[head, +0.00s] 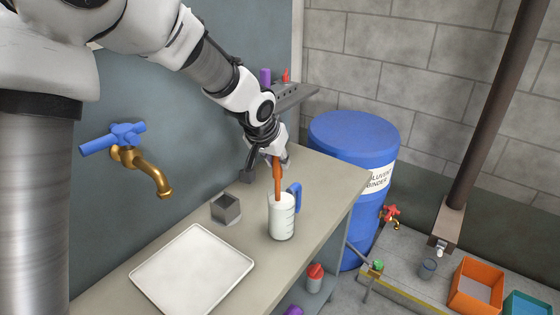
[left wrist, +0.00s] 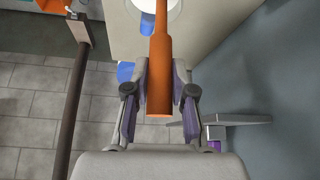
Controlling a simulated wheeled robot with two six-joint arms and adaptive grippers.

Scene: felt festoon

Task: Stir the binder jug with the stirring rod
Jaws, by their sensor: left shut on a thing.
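The binder jug (head: 281,222) is a clear measuring jug with a blue handle and white contents. It stands upright on the worktop in the head view. The orange-brown stirring rod (head: 277,178) stands near upright with its lower end inside the jug's mouth; its tip is hidden. My left gripper (head: 272,156) is above the jug, shut on the rod's upper part. In the left wrist view the rod (left wrist: 160,75) runs between the fingers of my left gripper (left wrist: 159,75), and the jug's white rim (left wrist: 146,22) shows at the top. My right gripper is not in view.
A brass tap with a blue handle (head: 127,137) juts from the wall. A blue drum (head: 345,150) stands beyond the worktop's right edge.

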